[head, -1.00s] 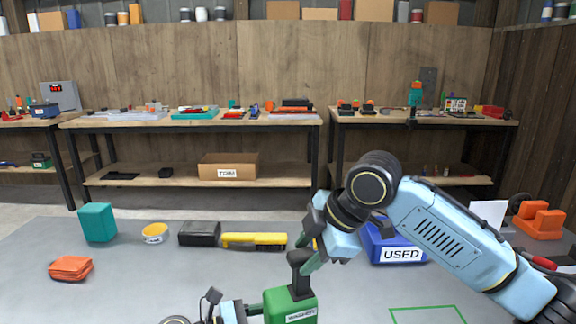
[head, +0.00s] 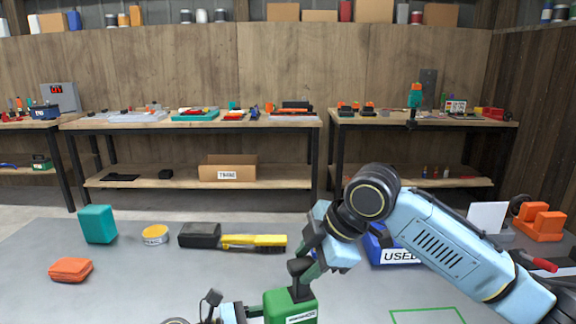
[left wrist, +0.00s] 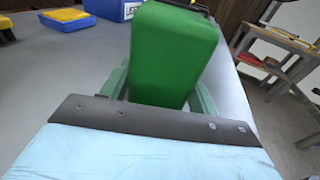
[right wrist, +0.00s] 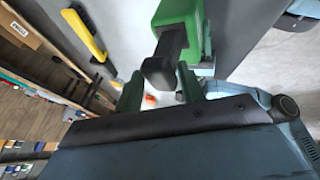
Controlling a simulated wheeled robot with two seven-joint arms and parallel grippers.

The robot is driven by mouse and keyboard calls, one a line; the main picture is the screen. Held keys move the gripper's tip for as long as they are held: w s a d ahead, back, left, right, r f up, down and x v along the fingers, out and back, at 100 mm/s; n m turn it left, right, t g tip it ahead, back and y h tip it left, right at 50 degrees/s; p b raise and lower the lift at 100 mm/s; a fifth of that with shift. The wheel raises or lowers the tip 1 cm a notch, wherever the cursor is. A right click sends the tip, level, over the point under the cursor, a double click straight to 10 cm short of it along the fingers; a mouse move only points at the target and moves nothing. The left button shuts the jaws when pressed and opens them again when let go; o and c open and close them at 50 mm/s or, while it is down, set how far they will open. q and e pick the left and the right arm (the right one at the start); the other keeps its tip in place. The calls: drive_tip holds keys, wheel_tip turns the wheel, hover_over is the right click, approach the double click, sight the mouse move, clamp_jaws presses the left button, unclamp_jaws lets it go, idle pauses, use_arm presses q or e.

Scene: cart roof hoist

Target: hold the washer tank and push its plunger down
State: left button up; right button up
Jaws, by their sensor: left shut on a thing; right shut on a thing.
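The green washer tank (head: 287,304) stands upright at the bottom edge of the head view, its lower part cut off. My left gripper (left wrist: 160,98) is shut on the tank, with its fingers on either side of the green body in the left wrist view. The black plunger (head: 299,269) sticks up from the tank's top. My right gripper (head: 307,266) is shut on the plunger's black handle from above; the handle also shows between the fingers in the right wrist view (right wrist: 163,62).
A blue bin labelled USED (head: 392,254) stands partly behind my right arm. A green outline (head: 428,309) marks free room at right.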

drive_tip(key=shift+w+d+f, duration=0.1)
drive_tip(key=shift+f, duration=0.9)
idle(0.7)
drive_tip(key=shift+f, duration=0.8)
idle(0.4)
drive_tip(key=o, duration=0.9)
drive_tip(key=shift+c, duration=0.2)
